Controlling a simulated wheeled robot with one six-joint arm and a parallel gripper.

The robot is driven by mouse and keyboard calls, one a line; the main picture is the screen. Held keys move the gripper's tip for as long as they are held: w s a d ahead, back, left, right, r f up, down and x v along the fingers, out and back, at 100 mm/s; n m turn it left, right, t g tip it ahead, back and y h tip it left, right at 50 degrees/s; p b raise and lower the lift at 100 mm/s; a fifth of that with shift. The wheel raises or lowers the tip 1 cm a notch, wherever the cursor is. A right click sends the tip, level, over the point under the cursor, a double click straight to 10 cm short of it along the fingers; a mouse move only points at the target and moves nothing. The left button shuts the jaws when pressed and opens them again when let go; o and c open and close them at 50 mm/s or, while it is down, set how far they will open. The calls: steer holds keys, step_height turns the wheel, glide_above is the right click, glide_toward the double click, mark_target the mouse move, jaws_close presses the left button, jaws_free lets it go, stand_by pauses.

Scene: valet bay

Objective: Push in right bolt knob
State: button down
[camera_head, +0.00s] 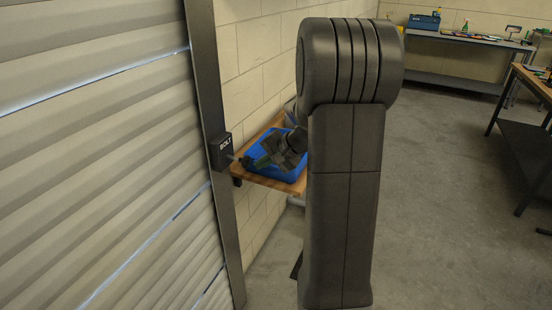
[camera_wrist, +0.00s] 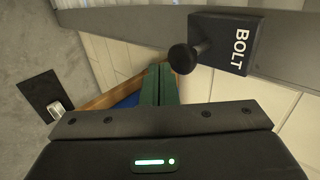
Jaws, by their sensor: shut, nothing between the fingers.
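The bolt box (camera_head: 220,151), dark and marked BOLT, is fixed on the upright post of the shutter in the head view. It also shows at the upper right of the wrist view (camera_wrist: 232,45). The round black bolt knob (camera_wrist: 183,59) stands out from the box on a short shaft. My gripper (camera_wrist: 160,72) has its green fingers closed together and empty. In the wrist view the fingertips are just left of and below the knob. Whether they touch it I cannot tell. In the head view my gripper (camera_head: 262,161) is right of the box, and the knob is small and unclear there.
A wooden shelf (camera_head: 277,181) with a blue bin (camera_head: 257,168) is on the block wall, behind and below my gripper. The ribbed shutter (camera_head: 90,150) fills the left. A workbench (camera_head: 460,40) stands at the back.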

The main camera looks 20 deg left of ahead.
mark_target(249, 157)
steer(key=shift+a, duration=0.75)
steer(key=a, duration=0.4)
steer(key=shift+w, duration=0.15)
steer(key=shift+d+r, duration=0.1)
steer(key=shift+d, duration=0.1)
